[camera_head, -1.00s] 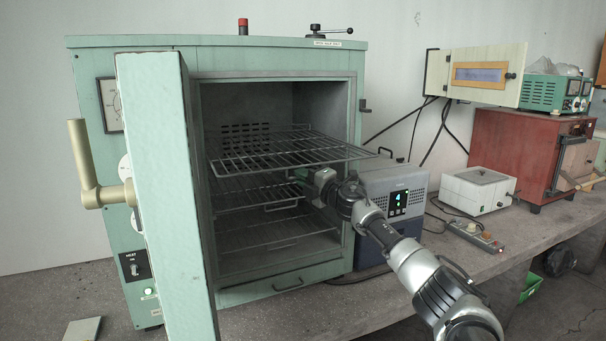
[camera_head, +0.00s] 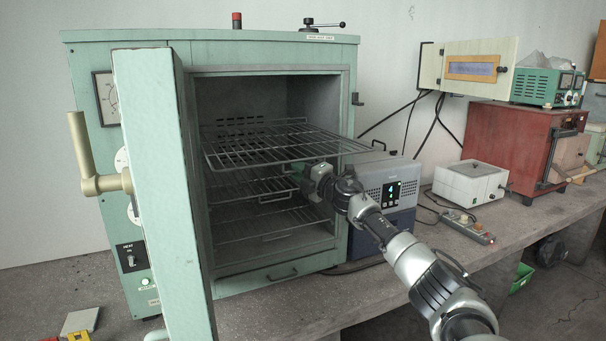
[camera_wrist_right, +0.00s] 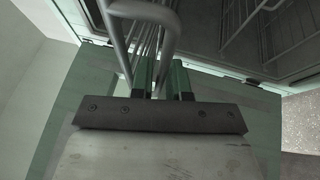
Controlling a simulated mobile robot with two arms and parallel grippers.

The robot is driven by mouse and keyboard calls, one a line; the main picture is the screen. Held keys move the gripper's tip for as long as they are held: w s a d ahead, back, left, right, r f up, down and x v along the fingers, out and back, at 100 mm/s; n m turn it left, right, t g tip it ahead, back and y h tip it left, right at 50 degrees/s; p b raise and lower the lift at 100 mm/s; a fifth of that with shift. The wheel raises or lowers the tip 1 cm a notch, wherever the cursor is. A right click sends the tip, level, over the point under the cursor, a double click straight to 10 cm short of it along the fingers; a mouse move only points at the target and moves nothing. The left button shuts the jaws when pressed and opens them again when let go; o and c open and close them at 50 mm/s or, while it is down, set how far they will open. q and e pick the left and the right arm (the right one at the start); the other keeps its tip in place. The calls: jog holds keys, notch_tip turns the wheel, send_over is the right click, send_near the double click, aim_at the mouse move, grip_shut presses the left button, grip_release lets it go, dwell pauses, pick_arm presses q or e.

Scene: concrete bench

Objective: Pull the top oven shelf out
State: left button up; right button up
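The green oven (camera_head: 256,38) stands open, its door (camera_head: 155,190) swung out toward me on the left. The top oven shelf (camera_head: 262,150), a wire rack, sticks partly out past the oven's front and looks about level. My right gripper (camera_head: 300,172) is just under the shelf's front edge. In the right wrist view its green-padded fingers (camera_wrist_right: 160,78) sit close on both sides of a bent metal rod, the shelf's handle (camera_wrist_right: 168,35), and look shut on it. My left gripper is not in view.
A middle shelf (camera_head: 240,190) and a lower shelf (camera_head: 255,225) sit inside the oven. A grey-blue box with a display (camera_head: 385,180) stands close at the oven's right, near my right arm. A white box (camera_head: 468,185) and red cabinet (camera_head: 510,145) stand farther right.

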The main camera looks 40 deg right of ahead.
jog(key=b+v, duration=0.6)
jog(key=v, duration=0.4)
jog(key=shift+s, duration=0.4)
jog(key=shift+f, duration=0.1)
